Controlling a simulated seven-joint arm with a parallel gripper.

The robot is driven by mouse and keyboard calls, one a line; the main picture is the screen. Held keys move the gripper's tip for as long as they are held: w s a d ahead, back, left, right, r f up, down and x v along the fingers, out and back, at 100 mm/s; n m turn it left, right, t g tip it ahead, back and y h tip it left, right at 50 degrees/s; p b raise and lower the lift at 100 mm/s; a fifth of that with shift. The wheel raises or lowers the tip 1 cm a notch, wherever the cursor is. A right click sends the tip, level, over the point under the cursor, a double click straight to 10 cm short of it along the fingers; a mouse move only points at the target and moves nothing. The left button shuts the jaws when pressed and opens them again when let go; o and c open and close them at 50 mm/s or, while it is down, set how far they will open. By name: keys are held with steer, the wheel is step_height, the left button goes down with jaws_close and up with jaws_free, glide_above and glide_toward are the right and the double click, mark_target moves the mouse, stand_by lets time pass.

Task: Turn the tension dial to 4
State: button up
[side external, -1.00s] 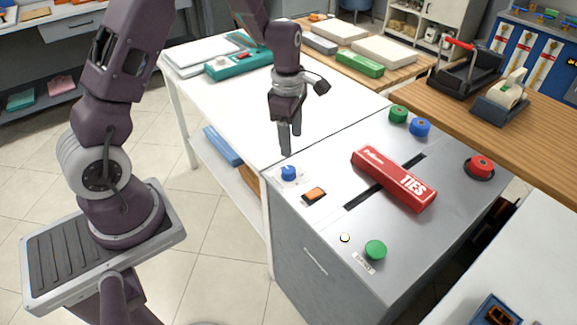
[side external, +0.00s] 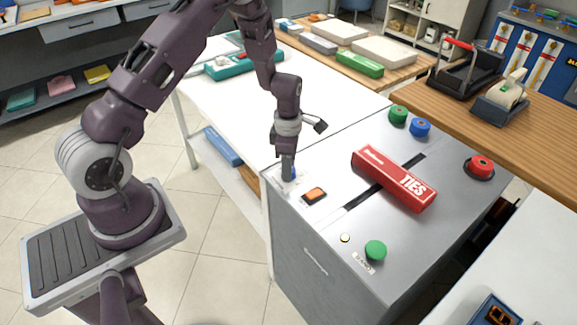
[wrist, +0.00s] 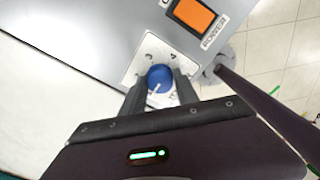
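The tension dial (wrist: 159,77) is a blue knob on a white plate (wrist: 139,62) on the grey machine top. The plate shows the figures 3 and 4 on the side away from my gripper; its other marks are mostly hidden. My gripper (side external: 287,177) points down over the dial at the machine's left corner and mostly hides it in the side view. In the wrist view my gripper (wrist: 160,80) has one finger on each side of the knob. Whether both fingers press on it cannot be told. The dial's pointer is not readable.
An orange power switch (wrist: 194,15) lies close to the dial. A red ties box (side external: 394,179) lies across a slot in the machine top. A green button (side external: 375,250), a red button (side external: 481,167) and green and blue spools stand farther off. A white table (side external: 235,110) adjoins.

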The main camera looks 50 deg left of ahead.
jaws_close()
